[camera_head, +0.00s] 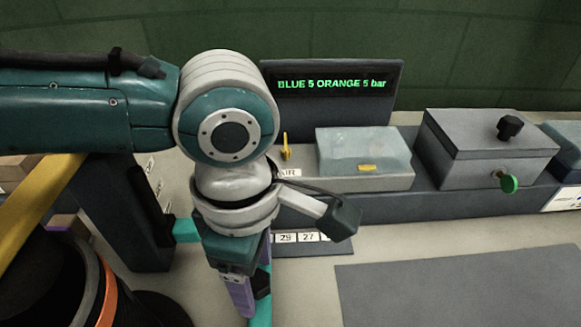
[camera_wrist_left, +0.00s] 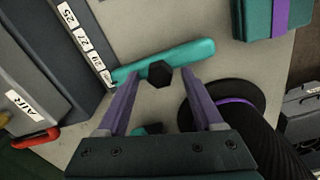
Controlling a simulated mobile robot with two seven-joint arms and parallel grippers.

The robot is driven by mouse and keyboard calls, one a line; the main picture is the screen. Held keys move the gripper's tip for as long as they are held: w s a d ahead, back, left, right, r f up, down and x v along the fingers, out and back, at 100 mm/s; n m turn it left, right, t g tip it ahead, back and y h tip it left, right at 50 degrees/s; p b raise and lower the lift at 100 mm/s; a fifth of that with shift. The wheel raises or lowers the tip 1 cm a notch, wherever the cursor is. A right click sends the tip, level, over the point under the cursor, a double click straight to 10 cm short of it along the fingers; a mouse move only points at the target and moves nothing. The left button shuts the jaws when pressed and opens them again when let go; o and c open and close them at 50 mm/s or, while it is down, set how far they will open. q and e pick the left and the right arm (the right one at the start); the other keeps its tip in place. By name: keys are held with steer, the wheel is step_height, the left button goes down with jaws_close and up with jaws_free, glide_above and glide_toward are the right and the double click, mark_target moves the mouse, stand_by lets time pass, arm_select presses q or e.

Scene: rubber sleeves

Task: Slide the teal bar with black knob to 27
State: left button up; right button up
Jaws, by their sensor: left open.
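The teal bar (camera_wrist_left: 190,56) lies along the light surface in the left wrist view, its end beside the number strip (camera_wrist_left: 88,47), near the last label past 29. The strip reads 25, 27 and 29. The black knob (camera_wrist_left: 160,74) stands on the bar. My left gripper (camera_wrist_left: 161,82) is open, with one purple finger on each side of the knob and gaps between. In the head view the left gripper (camera_head: 240,292) points down and hides part of the bar (camera_head: 264,308); labels 29 and 27 (camera_head: 298,238) show right of it. My right gripper is not in view.
A display (camera_head: 335,90) reads "BLUE 5 ORANGE 5 bar". A dark mat (camera_head: 465,290) lies at front right. A ribbed black hose or sleeve (camera_wrist_left: 255,125) lies near the gripper.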

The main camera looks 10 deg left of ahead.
arm_select(q)
steer(key=shift+c, duration=0.2)
jaws_close()
stand_by(1.1)
